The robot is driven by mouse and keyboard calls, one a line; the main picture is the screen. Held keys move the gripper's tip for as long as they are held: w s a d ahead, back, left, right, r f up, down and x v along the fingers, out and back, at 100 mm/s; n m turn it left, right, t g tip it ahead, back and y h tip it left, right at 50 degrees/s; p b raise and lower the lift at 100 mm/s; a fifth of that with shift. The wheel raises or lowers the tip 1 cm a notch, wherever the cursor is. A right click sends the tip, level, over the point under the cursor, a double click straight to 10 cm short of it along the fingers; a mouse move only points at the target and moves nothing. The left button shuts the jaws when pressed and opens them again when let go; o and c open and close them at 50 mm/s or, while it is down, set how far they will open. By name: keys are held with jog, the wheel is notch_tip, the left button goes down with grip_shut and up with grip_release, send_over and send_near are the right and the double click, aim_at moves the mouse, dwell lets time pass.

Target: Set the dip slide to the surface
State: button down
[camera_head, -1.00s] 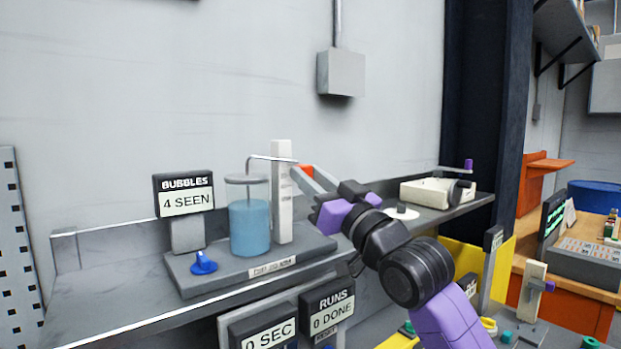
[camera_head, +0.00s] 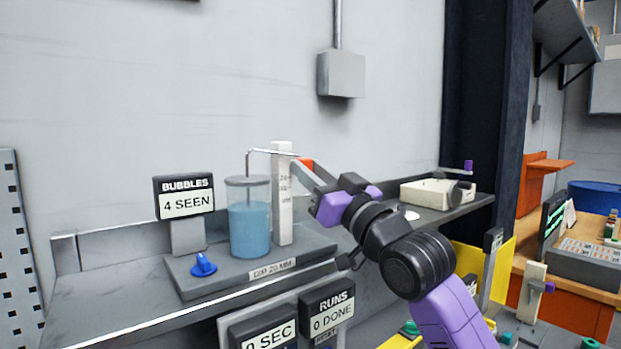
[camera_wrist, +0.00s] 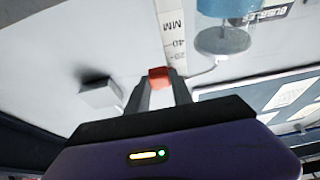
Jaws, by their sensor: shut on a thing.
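The dip slide is an orange block (camera_head: 306,163) on the white upright scale (camera_head: 283,205); a thin bent rod (camera_head: 270,152) runs from it to over the glass jar (camera_head: 249,218) of blue liquid. My gripper (camera_head: 304,173) is shut on the orange block, at the right side of the scale near its top. In the wrist view the orange block (camera_wrist: 160,76) sits between the two fingertips, with the scale and jar beyond. The label on the stand reads "DIP 20 MM" (camera_head: 273,269). The rod's lower end in the liquid is not clear.
A "BUBBLES 4 SEEN" sign (camera_head: 184,195) and a blue knob (camera_head: 203,265) are left of the jar. "0 SEC" (camera_head: 268,335) and "RUNS 0 DONE" (camera_head: 329,310) displays are below the shelf. A cream box (camera_head: 425,193) stands farther right.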

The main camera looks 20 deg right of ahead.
jog(key=shift+s+r, duration=0.1)
jog(key=shift+r, duration=0.5)
jog(key=c, duration=1.1)
grip_release()
jog(key=shift+f, duration=0.1)
jog(key=shift+f, duration=0.1)
jog(key=shift+s+d+f, duration=0.15)
jog(key=shift+s+f, duration=0.05)
jog(key=shift+s, duration=0.05)
jog(key=shift+b+v, duration=1.55)
jog(key=shift+v, duration=1.9)
jog(key=shift+s+r, duration=0.1)
jog(key=shift+r, duration=0.05)
